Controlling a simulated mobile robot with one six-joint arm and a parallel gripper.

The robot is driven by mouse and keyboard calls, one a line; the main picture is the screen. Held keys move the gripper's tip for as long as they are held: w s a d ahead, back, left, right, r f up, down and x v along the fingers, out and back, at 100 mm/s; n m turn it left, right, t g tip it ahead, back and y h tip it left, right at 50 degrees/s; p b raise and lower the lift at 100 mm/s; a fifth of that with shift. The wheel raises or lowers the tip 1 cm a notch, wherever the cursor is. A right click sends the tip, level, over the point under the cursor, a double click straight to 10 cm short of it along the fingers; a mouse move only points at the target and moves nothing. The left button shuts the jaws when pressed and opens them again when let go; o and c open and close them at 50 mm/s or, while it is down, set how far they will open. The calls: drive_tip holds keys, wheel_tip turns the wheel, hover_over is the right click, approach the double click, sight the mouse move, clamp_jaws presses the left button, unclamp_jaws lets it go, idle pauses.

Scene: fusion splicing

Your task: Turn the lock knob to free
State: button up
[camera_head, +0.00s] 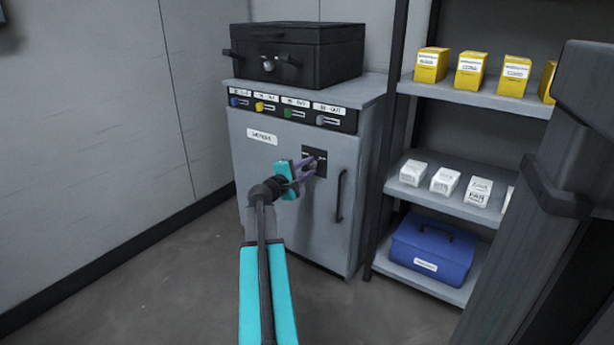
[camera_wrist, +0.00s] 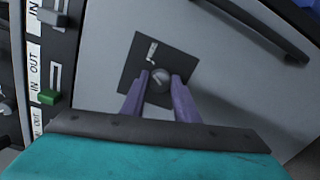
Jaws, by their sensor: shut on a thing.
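The lock knob (camera_wrist: 160,78) is a small round grey knob on a black square plate (camera_wrist: 180,60) on the cabinet door. A small pale marking sits on the plate beside the knob. In the wrist view my gripper (camera_wrist: 159,83) has its two purple fingers on either side of the knob, shut on it. In the head view my gripper (camera_head: 313,166) reaches the black plate (camera_head: 319,153) on the grey cabinet (camera_head: 265,165), and its fingers hide the knob there. The plate's small print is too blurred to read.
A vertical black door handle (camera_head: 340,196) is right of the plate. A row of coloured sliders (camera_head: 289,114) lies above the door. A black case (camera_head: 300,50) stands on top. Shelves at right hold yellow boxes (camera_head: 470,70), white boxes (camera_head: 445,181) and a blue toolbox (camera_head: 432,248).

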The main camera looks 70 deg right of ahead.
drive_tip(key=shift+w+d+m+b, duration=0.1)
drive_tip(key=shift+w+m+b, duration=0.1)
drive_tip(key=shift+m+b, duration=1.1)
drive_tip(key=shift+r, duration=0.1)
drive_tip(key=o, duration=1.1)
drive_tip(key=shift+c, duration=0.2)
drive_tip(key=shift+s, duration=0.1)
